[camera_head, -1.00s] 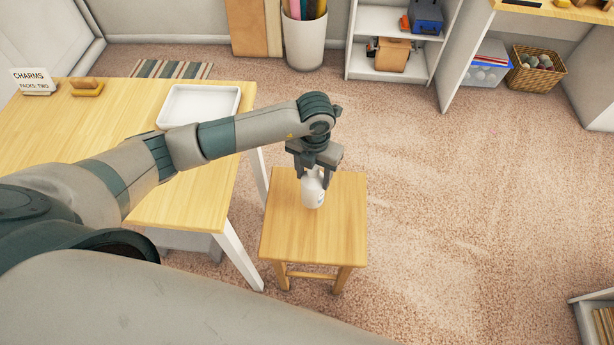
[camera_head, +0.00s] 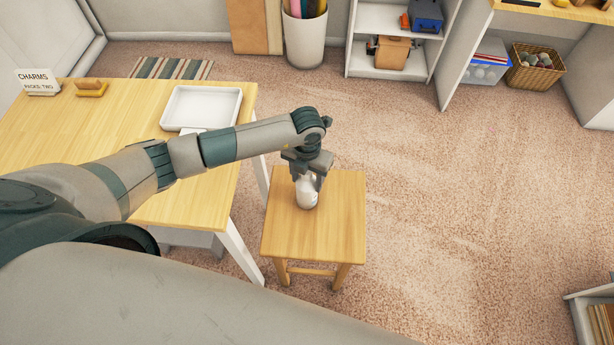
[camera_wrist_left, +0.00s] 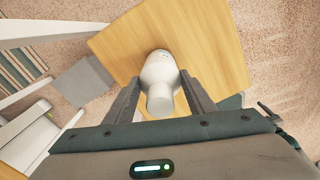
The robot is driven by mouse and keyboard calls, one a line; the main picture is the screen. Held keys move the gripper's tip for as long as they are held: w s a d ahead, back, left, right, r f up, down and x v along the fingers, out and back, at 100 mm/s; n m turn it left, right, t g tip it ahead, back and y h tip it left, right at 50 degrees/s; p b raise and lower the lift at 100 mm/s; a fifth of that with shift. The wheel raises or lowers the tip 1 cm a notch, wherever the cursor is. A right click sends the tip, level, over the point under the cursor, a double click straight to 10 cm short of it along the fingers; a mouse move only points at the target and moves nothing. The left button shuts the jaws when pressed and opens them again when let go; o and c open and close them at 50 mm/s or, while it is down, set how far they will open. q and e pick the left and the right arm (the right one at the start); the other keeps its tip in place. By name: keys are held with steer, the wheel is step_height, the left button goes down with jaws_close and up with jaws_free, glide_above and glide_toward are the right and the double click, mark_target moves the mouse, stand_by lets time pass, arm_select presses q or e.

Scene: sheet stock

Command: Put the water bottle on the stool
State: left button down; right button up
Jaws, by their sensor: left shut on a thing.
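The water bottle (camera_head: 307,193) is white and upright, at the stool's seat. It also shows between the fingers in the left wrist view (camera_wrist_left: 160,75). The wooden stool (camera_head: 318,235) stands to the right of the table. My left gripper (camera_head: 307,178) is over the seat, its fingers shut on the upper part of the bottle. The bottle's base looks to be at the seat, but I cannot tell whether it touches. My right gripper is not in view.
A light wooden table (camera_head: 120,120) with a white tray (camera_head: 203,107), a sign (camera_head: 38,82) and a small wooden-topped object (camera_head: 91,88) stands on the left. Shelves (camera_head: 390,70) and a bin (camera_head: 304,40) are at the back. The carpet right of the stool is clear.

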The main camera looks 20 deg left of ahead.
arm_select(q)
steer(key=shift+f, duration=0.25)
steer(key=c, duration=0.8)
jaws_free()
steer(key=shift+r, duration=0.2)
step_height(320, 180, up, 12)
steer(key=b, duration=0.3)
